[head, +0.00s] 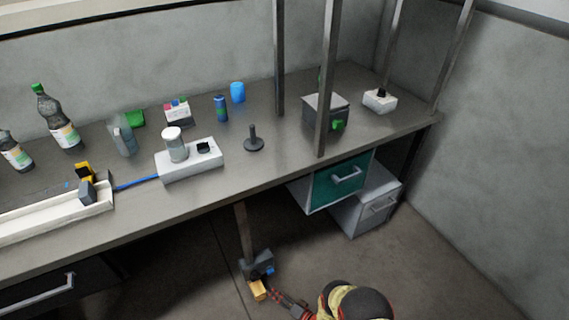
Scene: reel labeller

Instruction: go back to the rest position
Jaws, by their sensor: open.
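My gripper (283,299), dark with red parts, is low at the bottom of the head view, in front of the workbench and below its top. It reaches up and left from my arm (355,300). It is open, and I see nothing held in it. Its fingertips are small, and their exact gap is hard to make out. They appear close to a small yellow block (258,290) near the foot of a bench leg; I cannot tell whether they touch.
The workbench (240,175) carries bottles (62,125), a white device with a jar (190,165), a dark stand (254,142), blue cups and a grey box (325,112). Upright posts (328,80) rise from it. Drawers (345,180) hang below. Floor (440,270) at right is clear.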

